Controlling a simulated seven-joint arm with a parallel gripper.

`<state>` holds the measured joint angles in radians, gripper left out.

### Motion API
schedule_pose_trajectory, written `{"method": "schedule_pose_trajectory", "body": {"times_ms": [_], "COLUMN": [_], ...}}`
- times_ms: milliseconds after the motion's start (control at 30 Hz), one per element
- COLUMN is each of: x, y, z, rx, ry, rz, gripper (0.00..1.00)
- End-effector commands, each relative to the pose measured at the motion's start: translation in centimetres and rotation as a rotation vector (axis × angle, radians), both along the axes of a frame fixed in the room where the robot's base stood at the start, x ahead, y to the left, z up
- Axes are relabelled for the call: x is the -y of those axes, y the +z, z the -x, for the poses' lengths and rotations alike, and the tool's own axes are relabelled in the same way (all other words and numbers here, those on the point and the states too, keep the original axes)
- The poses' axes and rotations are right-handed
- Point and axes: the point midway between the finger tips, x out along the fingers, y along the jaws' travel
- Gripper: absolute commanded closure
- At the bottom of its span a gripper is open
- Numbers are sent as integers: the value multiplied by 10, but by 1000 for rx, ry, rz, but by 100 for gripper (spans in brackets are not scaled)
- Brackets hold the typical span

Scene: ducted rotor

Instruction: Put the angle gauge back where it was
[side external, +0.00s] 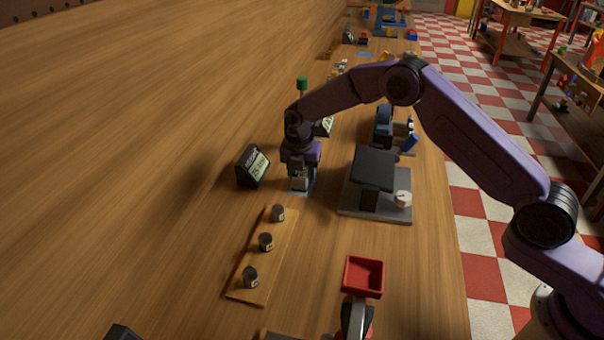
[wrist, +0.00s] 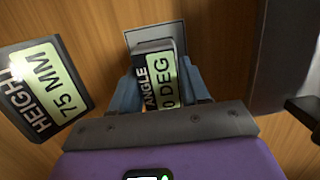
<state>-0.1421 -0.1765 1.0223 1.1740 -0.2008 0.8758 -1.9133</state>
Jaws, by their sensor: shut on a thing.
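The angle gauge (wrist: 158,75) is a dark block with a pale green face reading "ANGLE 0 DEG". My gripper (wrist: 160,88) is shut on it, with one blue-grey finger on each side. A flat grey plate (wrist: 138,38) shows behind and around the gauge's far end. In the side view, my gripper (side external: 300,184) points down over this plate (side external: 311,187), and the gauge is mostly hidden by the fingers. I cannot tell whether the gauge touches the plate or is just above it.
The height gauge (wrist: 45,85), reading "75 MM", stands close on the left, also in the side view (side external: 252,166). A grey fixture with a dark tilted top (side external: 374,168) is close on the right. A wooden strip with dark cylinders (side external: 262,262) and a red tray (side external: 363,276) lie nearer the camera.

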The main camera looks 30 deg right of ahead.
Motion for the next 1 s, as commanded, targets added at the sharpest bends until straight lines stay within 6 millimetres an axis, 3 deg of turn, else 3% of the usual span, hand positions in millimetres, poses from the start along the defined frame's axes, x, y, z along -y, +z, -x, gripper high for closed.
{"method": "schedule_pose_trajectory", "body": {"times_ms": [267,300,367,733,867,1000], "x": [0,0,0,0,-2,-5], "y": [-2,-3,-2,2,16,42], "z": [0,0,0,0,1,4], "rx": [0,0,0,1,3,5], "ry": [0,0,0,0,1,2], "rz": [0,0,0,0,0,-1], "gripper": [95,48,29,29,29,29]}}
